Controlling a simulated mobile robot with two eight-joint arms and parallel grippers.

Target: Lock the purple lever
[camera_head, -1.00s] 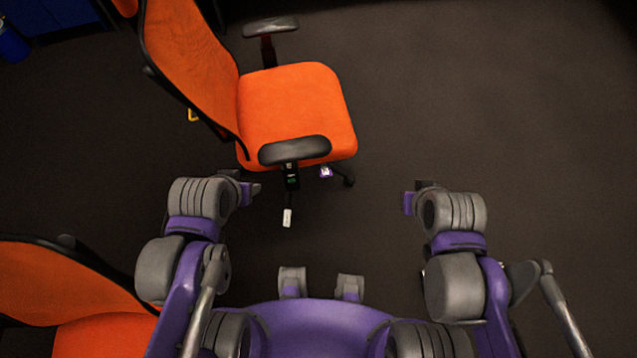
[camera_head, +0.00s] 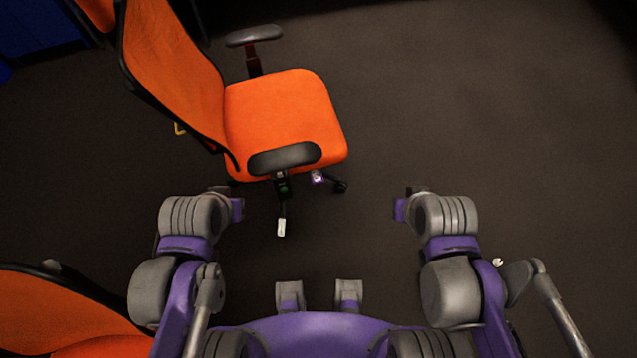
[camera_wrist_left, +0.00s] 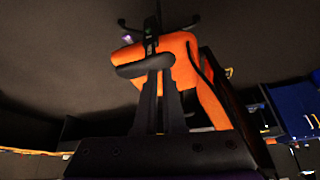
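The purple lever (camera_head: 317,177) is a small tab under the front right of the orange chair seat (camera_head: 282,115). It also shows as a small bright purple-white spot in the left wrist view (camera_wrist_left: 127,38). Its exact position is too small to tell. My left gripper (camera_head: 237,208) is left of and below the lever, apart from it.
The black armrest (camera_head: 285,159) overhangs the seat's near side. A white-tipped lever (camera_head: 281,228) sticks out below it. A second orange chair (camera_head: 60,310) stands at lower left, close to my left arm. The dark floor (camera_head: 480,100) is clear to the right.

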